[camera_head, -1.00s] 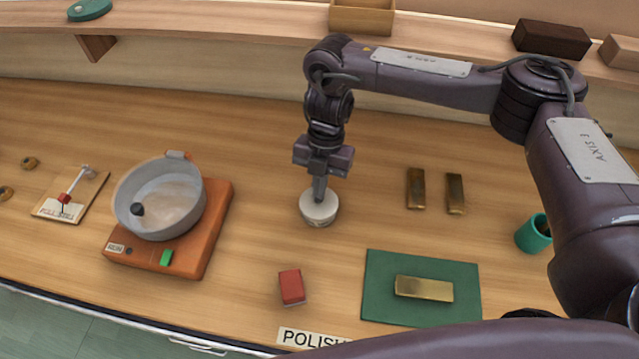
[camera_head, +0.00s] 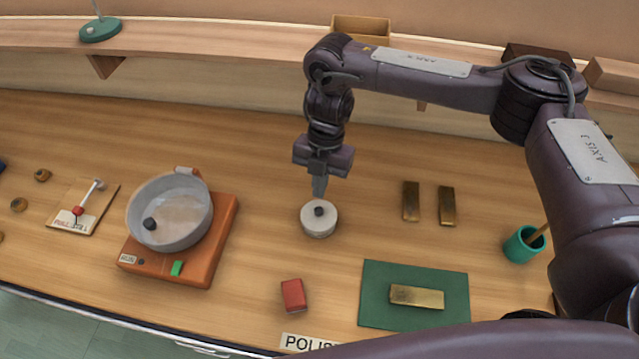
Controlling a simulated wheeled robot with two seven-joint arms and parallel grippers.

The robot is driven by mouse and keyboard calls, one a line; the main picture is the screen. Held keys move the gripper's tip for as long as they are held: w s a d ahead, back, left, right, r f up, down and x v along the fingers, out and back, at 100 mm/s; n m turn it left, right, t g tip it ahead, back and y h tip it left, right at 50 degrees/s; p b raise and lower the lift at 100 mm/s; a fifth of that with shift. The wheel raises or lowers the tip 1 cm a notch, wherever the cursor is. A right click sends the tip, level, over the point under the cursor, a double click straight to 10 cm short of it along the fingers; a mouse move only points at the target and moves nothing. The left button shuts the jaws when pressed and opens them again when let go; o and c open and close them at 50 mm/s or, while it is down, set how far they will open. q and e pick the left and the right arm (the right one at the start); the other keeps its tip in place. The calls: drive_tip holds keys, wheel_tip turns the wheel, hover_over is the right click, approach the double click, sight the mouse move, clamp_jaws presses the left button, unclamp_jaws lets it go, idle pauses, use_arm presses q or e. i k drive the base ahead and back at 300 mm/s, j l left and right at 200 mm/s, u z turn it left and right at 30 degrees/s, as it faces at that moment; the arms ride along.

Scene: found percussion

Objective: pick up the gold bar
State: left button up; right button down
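A bright gold bar (camera_head: 417,297) lies flat on a green mat (camera_head: 373,312) at the front right of the bench. Two darker, brownish-gold bars, one on the left (camera_head: 411,201) and one on the right (camera_head: 446,205), lie side by side on the wood behind the mat. My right gripper (camera_head: 319,190) points down just above a white round pad (camera_head: 319,222) with a dark knob, left of the bars and apart from all of them. Its fingers appear as one narrow shape, so I cannot tell their gap. My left gripper is not in view.
A red block (camera_head: 293,295) lies left of the mat. An orange machine (camera_head: 220,240) with a grey bowl (camera_head: 142,232) stands further left. A teal cup (camera_head: 520,248) stands close to my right arm. A shelf (camera_head: 230,40) runs along the back.

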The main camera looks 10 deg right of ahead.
sight(414, 298)
drive_tip(key=k, duration=1.5)
